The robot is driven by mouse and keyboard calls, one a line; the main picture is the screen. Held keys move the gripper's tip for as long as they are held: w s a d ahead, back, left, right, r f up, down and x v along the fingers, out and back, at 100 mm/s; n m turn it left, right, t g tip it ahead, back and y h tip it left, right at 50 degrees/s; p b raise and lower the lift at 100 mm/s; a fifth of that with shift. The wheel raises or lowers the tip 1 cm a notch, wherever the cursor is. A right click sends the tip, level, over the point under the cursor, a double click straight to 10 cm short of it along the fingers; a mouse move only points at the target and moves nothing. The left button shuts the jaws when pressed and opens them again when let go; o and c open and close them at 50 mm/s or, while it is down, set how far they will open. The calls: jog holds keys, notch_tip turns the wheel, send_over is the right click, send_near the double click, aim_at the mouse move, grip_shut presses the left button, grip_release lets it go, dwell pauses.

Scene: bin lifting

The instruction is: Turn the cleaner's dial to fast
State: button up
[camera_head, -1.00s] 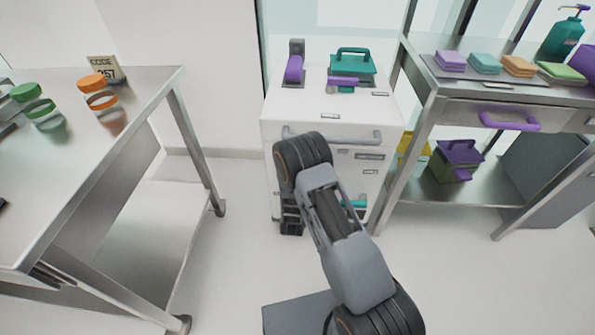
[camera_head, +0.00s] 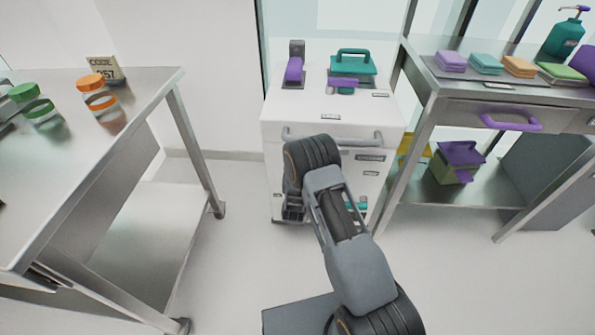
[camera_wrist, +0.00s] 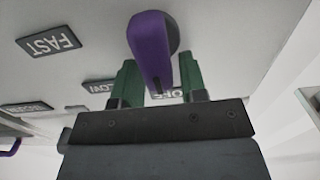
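The cleaner (camera_head: 285,130) is a white cabinet in the middle of the head view. Its purple dial (camera_wrist: 150,48) shows large in the wrist view, pointing down the picture at a partly hidden label that seems to read OFF (camera_wrist: 168,94). The FAST label (camera_wrist: 48,42) is at upper left, with a SLOW label (camera_wrist: 99,87) between. My gripper (camera_wrist: 160,85) has its two green fingers apart, one on each side of the dial's lower end, with visible gaps. I cannot tell whether either finger touches. In the head view my arm hides the dial.
A purple lever (camera_head: 293,70) and a teal-handled lid (camera_head: 352,66) are on the cabinet's top, with a grey bar handle (camera_head: 335,139) across its front. A steel table (camera_head: 120,90) stands left and a shelf unit (camera_head: 455,108) right. The floor between is clear.

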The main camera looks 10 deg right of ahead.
jog(key=c, duration=0.4)
jog(key=shift+o, duration=0.2)
jog(key=shift+f, duration=0.1)
jog(key=shift+s+d+f+m+b, duration=0.15)
jog(key=shift+d+f+m+b, duration=0.35)
jog(key=shift+m+b, duration=2.55)
jog(key=shift+s+d+f+m+b, duration=0.15)
jog(key=shift+d+f+m+b, duration=0.3)
jog(key=shift+m+b, duration=2.6)
jog(key=shift+s+d+f+m+b, duration=0.15)
jog(key=shift+d+f+m+b, duration=0.35)
jog(key=shift+m+b, duration=2.55)
jog(key=shift+a+f+m+p, duration=0.1)
jog(key=shift+a+m+p, duration=0.05)
jog(key=shift+m+p, duration=0.75)
